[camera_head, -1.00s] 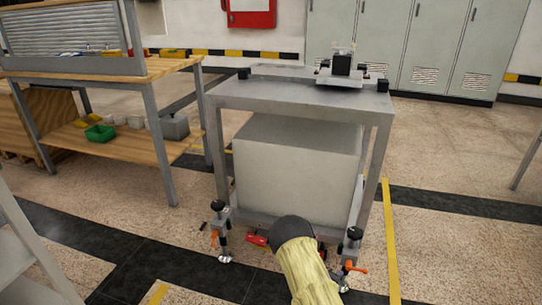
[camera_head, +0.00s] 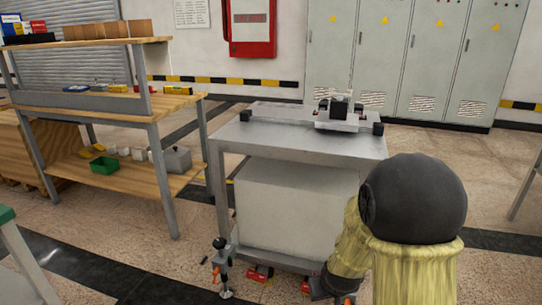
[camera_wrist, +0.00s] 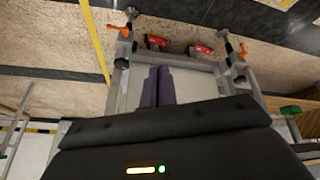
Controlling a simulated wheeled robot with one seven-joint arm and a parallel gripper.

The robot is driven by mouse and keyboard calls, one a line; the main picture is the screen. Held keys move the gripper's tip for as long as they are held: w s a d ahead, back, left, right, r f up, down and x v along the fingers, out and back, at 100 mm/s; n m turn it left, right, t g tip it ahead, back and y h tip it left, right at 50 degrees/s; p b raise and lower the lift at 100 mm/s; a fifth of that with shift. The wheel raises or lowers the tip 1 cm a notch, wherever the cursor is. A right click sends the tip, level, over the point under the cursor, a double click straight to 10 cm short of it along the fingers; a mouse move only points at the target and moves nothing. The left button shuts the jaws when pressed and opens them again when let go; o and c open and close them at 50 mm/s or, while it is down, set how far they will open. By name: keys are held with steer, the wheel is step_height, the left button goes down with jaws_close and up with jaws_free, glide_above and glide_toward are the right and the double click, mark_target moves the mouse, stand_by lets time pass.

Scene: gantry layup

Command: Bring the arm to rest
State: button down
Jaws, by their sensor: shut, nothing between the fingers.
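My arm (camera_head: 415,265), in a yellow sleeve with a dark rounded joint, rises at the lower right of the head view. It covers the right part of the grey metal cart. My gripper (camera_wrist: 158,72) shows in the wrist view as two dark purple fingers lying side by side. It is shut and empty. The fingers appear in front of the cart's frame and pale box, and I see no contact. The fingers cannot be made out in the head view.
The grey cart (camera_head: 270,138) carries a small fixture (camera_head: 340,115) on top and a pale box (camera_head: 285,210) below. A wooden workbench (camera_head: 110,180) stands at left, grey cabinets (camera_head: 400,60) behind. Another grey stand's corner (camera_head: 20,260) is at lower left. Floor shows between bench and cart.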

steer(key=s+r+m+g+p, duration=0.2)
steer(key=s+r+g+p, duration=0.1)
steer(key=s+r, duration=0.9)
step_height(320, 180, up, 36)
steer(key=p, duration=3.7)
steer(key=shift+s+d+p, duration=0.25)
steer(key=shift+s+p, duration=0.1)
steer(key=shift+s, duration=0.05)
steer(key=shift+w, duration=0.1)
